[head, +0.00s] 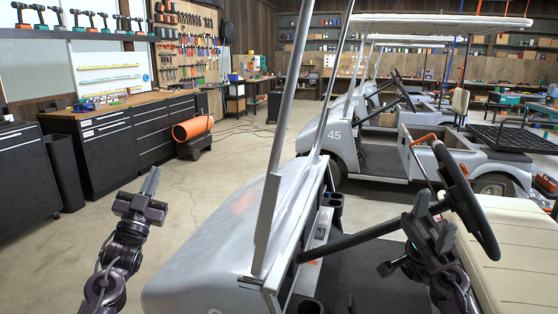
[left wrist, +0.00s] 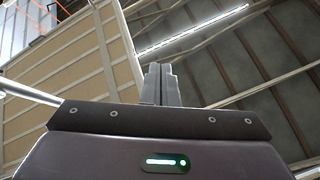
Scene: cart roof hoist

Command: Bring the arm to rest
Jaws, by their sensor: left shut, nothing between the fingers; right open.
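My left gripper (head: 151,181) stands upright over the open floor, left of the nearest cart's front. Its two fingers are together with nothing between them. In the left wrist view my left gripper (left wrist: 160,84) points up toward the ceiling, fingers closed side by side. My right gripper (head: 432,222) is at the nearest cart, beside the steering wheel (head: 466,200) in the picture. Its fingers are apart and I see nothing held. Whether it touches the wheel or column, I cannot tell.
The nearest grey cart (head: 215,245) fills the lower middle, with slanted roof posts (head: 283,130) and a cream seat (head: 525,245). Another cart numbered 45 (head: 335,140) stands behind. Black drawer cabinets (head: 105,155) and an orange cylinder (head: 193,128) are at left. Concrete floor between is clear.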

